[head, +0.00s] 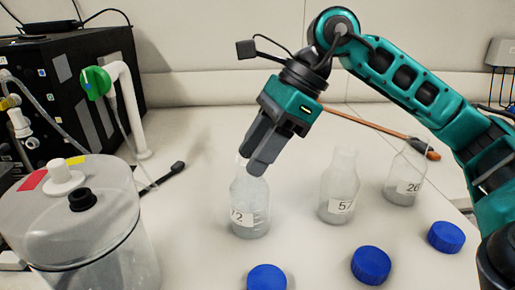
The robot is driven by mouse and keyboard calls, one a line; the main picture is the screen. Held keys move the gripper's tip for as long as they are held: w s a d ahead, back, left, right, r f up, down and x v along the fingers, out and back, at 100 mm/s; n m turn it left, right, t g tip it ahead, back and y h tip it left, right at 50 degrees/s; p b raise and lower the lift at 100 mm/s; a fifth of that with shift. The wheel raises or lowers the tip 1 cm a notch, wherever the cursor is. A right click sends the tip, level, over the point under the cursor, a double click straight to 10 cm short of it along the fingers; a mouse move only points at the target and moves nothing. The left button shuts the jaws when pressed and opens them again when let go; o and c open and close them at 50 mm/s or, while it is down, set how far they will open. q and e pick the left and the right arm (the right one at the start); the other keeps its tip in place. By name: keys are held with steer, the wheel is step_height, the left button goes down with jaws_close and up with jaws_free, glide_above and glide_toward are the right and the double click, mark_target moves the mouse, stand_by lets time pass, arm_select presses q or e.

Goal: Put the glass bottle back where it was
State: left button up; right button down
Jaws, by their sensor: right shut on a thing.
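A clear glass bottle (250,207), with a label that reads about "72", stands upright on the white table in the middle of the head view. My right gripper (256,163) comes down from above and is shut on the neck of this bottle. Its fingers hide part of the neck. I cannot tell whether the bottle's base touches the table. Two similar bottles stand to the right, one labelled "57" (339,188) and one labelled "26" (404,178). My left gripper is not in view.
Three blue caps lie along the front: left (267,278), middle (371,265) and right (446,237). A clear lidded jar (90,245) stands at the front left. A brown rod (375,130) lies behind the bottles.

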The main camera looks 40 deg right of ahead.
steer(key=c, duration=0.6)
jaws_free()
steer(key=shift+r, duration=0.25)
steer(key=p+v, duration=0.2)
steer(key=v, duration=0.9)
steer(key=shift+s+d+r+p, duration=0.15)
steer(key=shift+d+r+p, duration=0.1)
steer(key=shift+r+p, duration=0.05)
